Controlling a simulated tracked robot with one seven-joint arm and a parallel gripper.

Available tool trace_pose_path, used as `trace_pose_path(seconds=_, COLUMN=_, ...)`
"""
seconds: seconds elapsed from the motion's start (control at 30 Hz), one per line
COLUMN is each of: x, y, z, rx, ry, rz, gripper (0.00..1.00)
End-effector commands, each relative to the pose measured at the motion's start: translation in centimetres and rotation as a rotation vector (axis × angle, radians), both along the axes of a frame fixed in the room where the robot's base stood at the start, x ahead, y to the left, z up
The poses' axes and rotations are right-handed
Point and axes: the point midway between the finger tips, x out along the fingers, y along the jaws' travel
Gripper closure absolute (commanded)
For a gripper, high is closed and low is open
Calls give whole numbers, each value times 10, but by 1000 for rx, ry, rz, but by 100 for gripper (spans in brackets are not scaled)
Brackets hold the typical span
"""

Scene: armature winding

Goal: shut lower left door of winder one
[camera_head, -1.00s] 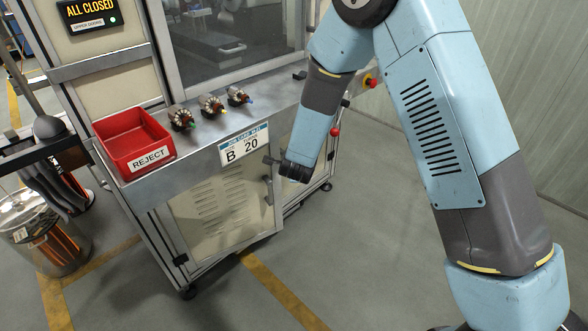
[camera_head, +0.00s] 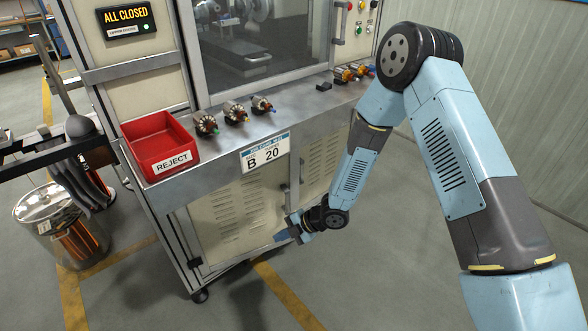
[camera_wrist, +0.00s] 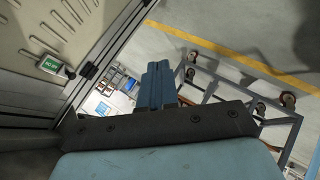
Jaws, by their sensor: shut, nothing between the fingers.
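The lower left door (camera_head: 228,222) is a cream louvred panel below the counter, left of the B 20 label's lower right corner. My gripper (camera_head: 284,236) is in front of the door's lower right corner, pointing left, shut and empty. I cannot tell if it touches the door.
A red reject bin (camera_head: 160,145) and several small armatures stand on the counter (camera_head: 218,160). A display (camera_head: 126,18) reads ALL CLOSED, upper doors. A clear drum (camera_head: 60,225) of copper stands at left. Floor before the winder is free. A wheeled frame (camera_wrist: 245,75) shows in the wrist view.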

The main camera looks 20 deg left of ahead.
Motion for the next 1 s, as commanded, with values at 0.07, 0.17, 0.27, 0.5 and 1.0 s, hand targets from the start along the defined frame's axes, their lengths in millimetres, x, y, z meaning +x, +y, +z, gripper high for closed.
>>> trace_pose_path(seconds=0.07, x=14, y=12, z=6, rx=97, ry=138, rz=-190, gripper=100)
trace_pose_path(seconds=0.17, x=41, y=22, z=17, rx=238, ry=305, rz=-430, gripper=100)
trace_pose_path(seconds=0.27, x=74, y=22, z=28, rx=392, ry=456, rz=-662, gripper=100)
trace_pose_path(seconds=0.5, x=150, y=-14, z=43, rx=760, ry=699, rz=-1099, gripper=100)
trace_pose_path(seconds=1.0, x=198, y=-25, z=49, rx=946, ry=764, rz=-1258, gripper=100)
